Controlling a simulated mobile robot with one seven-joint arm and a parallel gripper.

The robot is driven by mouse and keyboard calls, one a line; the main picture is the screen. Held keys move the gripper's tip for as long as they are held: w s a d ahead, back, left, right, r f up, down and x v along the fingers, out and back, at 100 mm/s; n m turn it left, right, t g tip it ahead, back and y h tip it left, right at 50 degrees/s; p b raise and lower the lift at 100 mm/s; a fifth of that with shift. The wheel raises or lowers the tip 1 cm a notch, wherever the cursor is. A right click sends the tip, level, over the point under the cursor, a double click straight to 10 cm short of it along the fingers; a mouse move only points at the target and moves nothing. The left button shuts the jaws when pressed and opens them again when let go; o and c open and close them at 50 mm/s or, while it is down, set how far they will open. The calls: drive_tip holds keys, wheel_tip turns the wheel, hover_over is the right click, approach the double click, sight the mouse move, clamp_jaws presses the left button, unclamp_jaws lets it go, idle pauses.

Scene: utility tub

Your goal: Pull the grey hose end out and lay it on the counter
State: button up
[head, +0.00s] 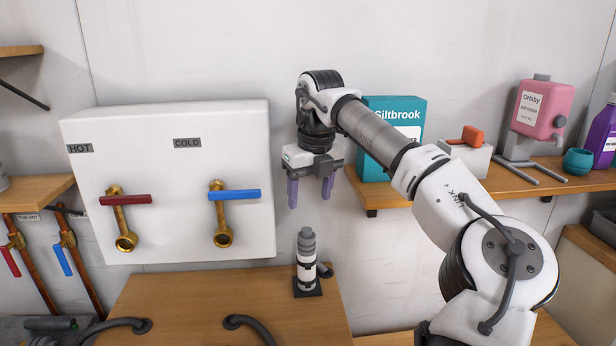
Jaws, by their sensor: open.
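The grey hose end (306,241) looks to be the ribbed grey piece standing upright in the top of a white and black fitting (307,274). The fitting stands on a dark square base on the wooden counter (190,297), with a small dark part at its right side. My gripper (310,203) points down with two purple fingers spread apart and nothing between them. In the head view it is above the hose end, with a gap between them. How far the hose end reaches into the fitting is hidden.
A white wall box with a red-handled HOT tap (125,200) and blue-handled COLD tap (233,195) is at left. Two dark hoses (252,325) rise at the counter's front. A right shelf (385,197) holds a teal box (380,110) and a pink jug (543,108). Bare counter lies left of the fitting.

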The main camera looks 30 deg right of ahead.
sight(307, 236)
drive_tip(key=f+p, duration=0.1)
drive_tip(key=f, duration=0.3)
drive_tip(key=w+f+p, duration=0.1)
drive_tip(key=f, duration=0.4)
drive_tip(key=w+f+p, duration=0.1)
drive_tip(key=f, duration=0.3)
drive_tip(key=shift+w+d+f, duration=0.2)
drive_tip(key=shift+d, duration=0.1)
drive_tip(key=c, duration=1.1)
drive_tip(key=shift+r, duration=0.15)
drive_tip(key=shift+r, duration=0.1)
drive_tip(key=shift+r+p, duration=1.8)
drive_tip(key=shift+r, duration=1.3)
